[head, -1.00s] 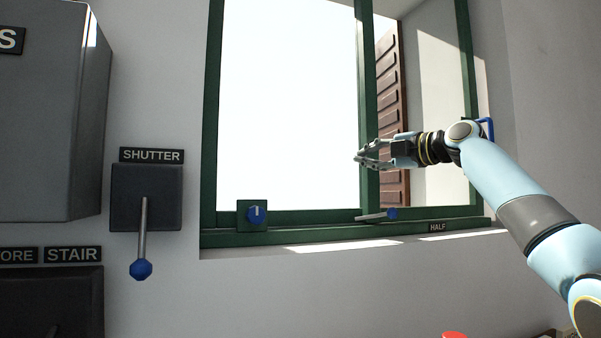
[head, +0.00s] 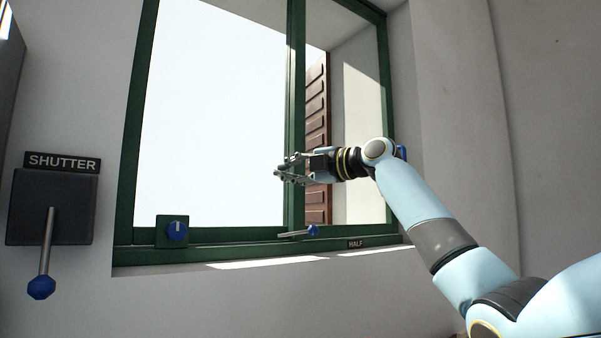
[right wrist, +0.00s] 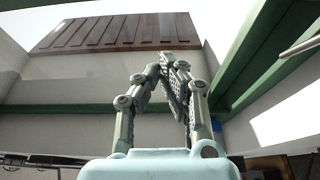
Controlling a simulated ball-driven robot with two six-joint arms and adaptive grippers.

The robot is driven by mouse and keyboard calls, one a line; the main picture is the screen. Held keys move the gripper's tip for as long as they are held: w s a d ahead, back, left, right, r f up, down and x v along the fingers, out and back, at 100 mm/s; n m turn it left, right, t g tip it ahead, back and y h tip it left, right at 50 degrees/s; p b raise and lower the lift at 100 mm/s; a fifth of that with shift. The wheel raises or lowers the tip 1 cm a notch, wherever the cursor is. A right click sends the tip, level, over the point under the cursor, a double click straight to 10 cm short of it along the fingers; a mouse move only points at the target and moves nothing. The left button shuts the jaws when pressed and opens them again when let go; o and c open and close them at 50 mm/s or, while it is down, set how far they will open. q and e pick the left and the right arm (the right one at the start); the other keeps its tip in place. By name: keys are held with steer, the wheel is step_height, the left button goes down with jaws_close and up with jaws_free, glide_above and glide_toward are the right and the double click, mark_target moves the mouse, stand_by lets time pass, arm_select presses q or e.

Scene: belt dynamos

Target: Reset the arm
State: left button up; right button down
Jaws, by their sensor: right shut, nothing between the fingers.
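My right gripper (head: 283,172) is held in front of the window's green middle post, pointing left in the head view. It is shut and empty. My light-blue right arm reaches up to it from the lower right. In the right wrist view the gripper's fingers (right wrist: 168,68) close toward each other, with the brown slatted shutter (right wrist: 115,32) beyond them. My left gripper is not in view.
The green window frame (head: 137,130) fills the middle. A SHUTTER lever (head: 46,245) with a blue end points down at the left.

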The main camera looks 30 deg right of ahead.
steer(key=d+b+v, duration=0.1)
steer(key=v, duration=0.6)
steer(key=shift+w+f, duration=0.15)
steer(key=shift+f, duration=0.15)
